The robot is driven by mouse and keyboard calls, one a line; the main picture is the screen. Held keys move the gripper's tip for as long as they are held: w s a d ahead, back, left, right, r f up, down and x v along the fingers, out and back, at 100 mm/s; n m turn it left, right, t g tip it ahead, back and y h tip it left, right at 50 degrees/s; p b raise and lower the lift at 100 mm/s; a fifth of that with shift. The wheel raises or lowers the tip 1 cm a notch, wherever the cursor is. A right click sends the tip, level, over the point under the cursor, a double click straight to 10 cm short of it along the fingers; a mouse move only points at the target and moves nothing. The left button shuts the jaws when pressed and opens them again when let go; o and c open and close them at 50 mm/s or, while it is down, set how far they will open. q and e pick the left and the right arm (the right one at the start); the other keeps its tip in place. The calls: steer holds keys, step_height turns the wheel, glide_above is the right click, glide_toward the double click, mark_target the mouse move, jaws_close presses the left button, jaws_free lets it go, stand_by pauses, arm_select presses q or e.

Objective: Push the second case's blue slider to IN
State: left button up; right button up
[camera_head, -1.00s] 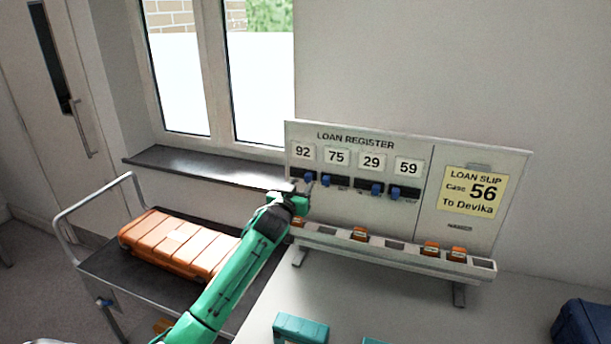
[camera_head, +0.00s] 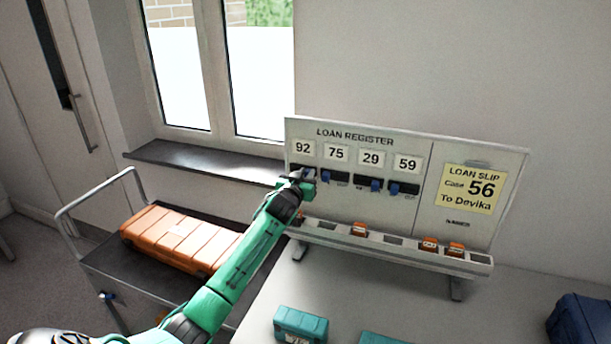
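The loan register board (camera_head: 355,215) stands on the table, with a row of slider slots under the number cards 92, 75, 29 and 59. The second case's blue slider (camera_head: 326,176), under card 75 (camera_head: 336,153), sits at the left end of its dark slot. My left gripper (camera_head: 305,177) is in front of the first slot, under card 92 (camera_head: 303,148), just left of the second slider. It hides the first slider. Whether it touches the second slider, and whether its fingers are open, I cannot tell. My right gripper is not in view.
The third blue slider (camera_head: 376,185) is at the right of its slot; the fourth (camera_head: 394,188) is at the left. Below runs a ledge (camera_head: 390,254) with several orange blocks. A trolley holds an orange case (camera_head: 180,238). Teal cases (camera_head: 300,324) lie on the table.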

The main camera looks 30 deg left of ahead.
mark_target(295, 165)
arm_select(q)
jaws_close()
steer(key=a, duration=0.2)
steer(key=s+a, duration=0.1)
steer(key=a, duration=0.2)
steer(key=shift+s, duration=0.1)
steer(key=shift+o, duration=2.3)
jaws_free()
steer(key=o, duration=0.3)
steer(key=shift+a, duration=0.15)
steer(key=shift+s, duration=0.1)
